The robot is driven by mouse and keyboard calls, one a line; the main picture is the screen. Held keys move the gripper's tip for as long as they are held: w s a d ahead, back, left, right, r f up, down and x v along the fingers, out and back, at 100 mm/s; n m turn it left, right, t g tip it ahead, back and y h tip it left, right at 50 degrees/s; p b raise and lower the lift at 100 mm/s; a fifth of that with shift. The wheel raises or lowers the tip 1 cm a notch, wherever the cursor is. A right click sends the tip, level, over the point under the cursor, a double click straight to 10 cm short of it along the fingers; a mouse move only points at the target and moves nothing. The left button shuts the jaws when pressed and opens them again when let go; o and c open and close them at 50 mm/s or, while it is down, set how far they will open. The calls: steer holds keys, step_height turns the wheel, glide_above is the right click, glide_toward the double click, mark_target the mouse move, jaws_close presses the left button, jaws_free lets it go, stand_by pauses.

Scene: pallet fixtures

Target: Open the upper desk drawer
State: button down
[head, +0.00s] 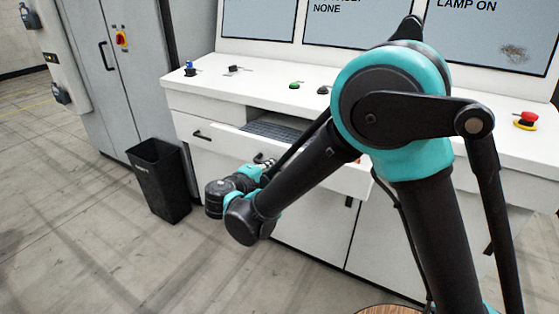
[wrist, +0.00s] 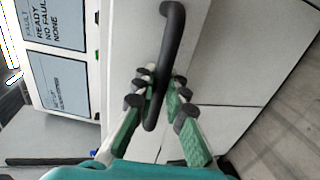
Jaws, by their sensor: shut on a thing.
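The upper desk drawer (head: 236,141) stands partly pulled out from the white desk, with a dark keyboard (head: 272,131) showing inside. Its black bar handle (wrist: 171,45) runs lengthwise through the wrist view. My gripper (wrist: 158,92) is shut on the handle, with its green-padded fingers on both sides of the bar. In the head view my gripper (head: 264,163) is small at the drawer front, and my arm hides part of the drawer and the handle.
The desk top (head: 262,93) carries several buttons and knobs, with screens above. A black bin (head: 160,182) stands on the floor left of the desk, beside a grey cabinet (head: 103,65). The floor in front of the bin is clear.

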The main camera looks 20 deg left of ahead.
steer(key=shift+s, duration=0.65)
steer(key=c, duration=1.5)
jaws_free()
steer(key=shift+a, duration=0.1)
steer(key=shift+c, duration=0.2)
steer(key=v, duration=1.2)
